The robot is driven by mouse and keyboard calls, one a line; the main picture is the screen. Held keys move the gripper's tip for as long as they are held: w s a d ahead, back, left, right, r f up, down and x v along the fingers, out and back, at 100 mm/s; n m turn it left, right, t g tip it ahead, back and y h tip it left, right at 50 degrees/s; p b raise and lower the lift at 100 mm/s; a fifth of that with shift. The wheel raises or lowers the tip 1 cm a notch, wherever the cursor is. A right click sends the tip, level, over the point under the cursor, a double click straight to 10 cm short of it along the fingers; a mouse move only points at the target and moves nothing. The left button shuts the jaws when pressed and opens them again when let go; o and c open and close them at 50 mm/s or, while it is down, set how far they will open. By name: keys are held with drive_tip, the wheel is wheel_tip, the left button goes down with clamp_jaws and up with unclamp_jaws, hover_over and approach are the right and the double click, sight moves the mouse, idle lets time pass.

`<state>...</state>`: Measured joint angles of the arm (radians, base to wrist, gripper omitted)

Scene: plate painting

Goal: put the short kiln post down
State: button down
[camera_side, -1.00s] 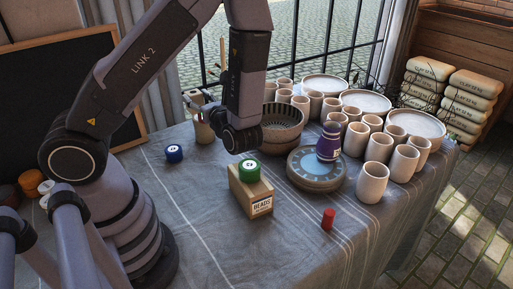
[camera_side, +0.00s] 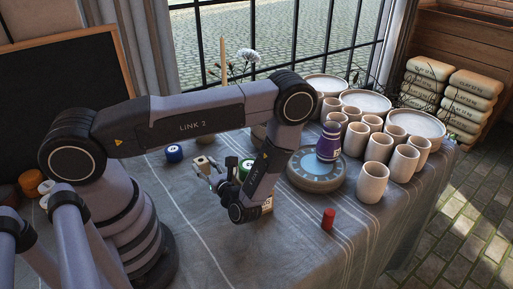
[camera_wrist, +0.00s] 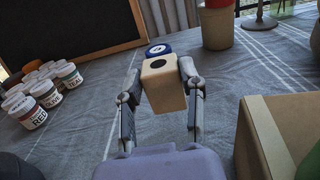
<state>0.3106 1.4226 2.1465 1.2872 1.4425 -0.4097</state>
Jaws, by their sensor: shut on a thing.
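The short kiln post, a cream block with a dark round hole in its top face, shows in the wrist view (camera_wrist: 164,88) and the side view (camera_side: 203,163). My gripper (camera_wrist: 160,84) is shut on it, one finger on each side. In the side view my gripper (camera_side: 209,172) is left of the green jar. The post is upright with a slight tilt in the wrist view. I cannot tell whether its bottom touches the cloth. The blue jar (camera_side: 174,153) stands behind the post; its lid (camera_wrist: 158,49) shows just beyond it.
The beads box (camera_wrist: 252,138) is close on my right, with the green jar (camera_side: 245,168) on it, partly hidden by my arm. Labelled paint jars (camera_wrist: 47,92) stand left. A purple vase (camera_side: 328,142) is on a round blue-grey plate (camera_side: 316,182). A red cylinder (camera_side: 328,219) stands in front.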

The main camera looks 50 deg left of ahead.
drive_tip(key=shift+f, duration=2.45)
drive_tip(key=shift+f, duration=0.15)
drive_tip(key=c, duration=0.6)
unclamp_jaws()
drive_tip(key=shift+c, duration=0.2)
